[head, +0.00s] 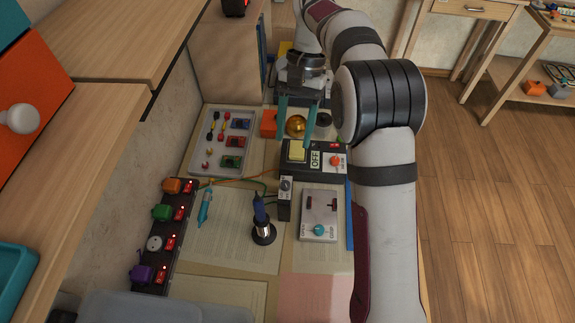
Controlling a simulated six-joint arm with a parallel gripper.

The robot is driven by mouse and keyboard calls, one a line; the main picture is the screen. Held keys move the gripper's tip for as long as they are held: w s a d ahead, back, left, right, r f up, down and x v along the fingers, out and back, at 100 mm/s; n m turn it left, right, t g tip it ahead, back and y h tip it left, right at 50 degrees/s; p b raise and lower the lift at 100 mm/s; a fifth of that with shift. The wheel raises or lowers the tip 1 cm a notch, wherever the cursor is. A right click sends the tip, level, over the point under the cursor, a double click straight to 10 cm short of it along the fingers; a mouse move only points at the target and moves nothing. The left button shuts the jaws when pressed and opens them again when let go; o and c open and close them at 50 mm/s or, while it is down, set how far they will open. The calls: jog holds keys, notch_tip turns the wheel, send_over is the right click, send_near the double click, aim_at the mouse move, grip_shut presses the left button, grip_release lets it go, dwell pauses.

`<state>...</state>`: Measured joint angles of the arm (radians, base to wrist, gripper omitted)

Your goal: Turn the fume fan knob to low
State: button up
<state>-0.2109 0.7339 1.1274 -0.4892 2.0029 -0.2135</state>
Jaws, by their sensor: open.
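My gripper (295,136) is open, with its two teal fingers pointing down near the yellow pad (297,151) of a black control box (318,172). A gold ball (295,125) shows between the fingers, and nothing is visibly held. The black box also carries a white OFF label (315,159) and an orange knob (336,160), to the right of my fingers. A grey box (328,205) in front has a teal knob (318,230). A small dark unit (285,196) has a pale dial (285,184). The lettering is too small to tell which one is the fume fan knob.
A soldering iron (261,215) stands upright in its holder. A white panel (208,153) with coloured parts lies left. A black power strip (167,240) with several lit switches and plugs runs along the left edge. My arm blocks the bench's right side.

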aim_at(286, 183)
jog(key=x, duration=1.1)
jog(key=shift+f, duration=0.1)
jog(key=shift+c, duration=0.3)
grip_shut()
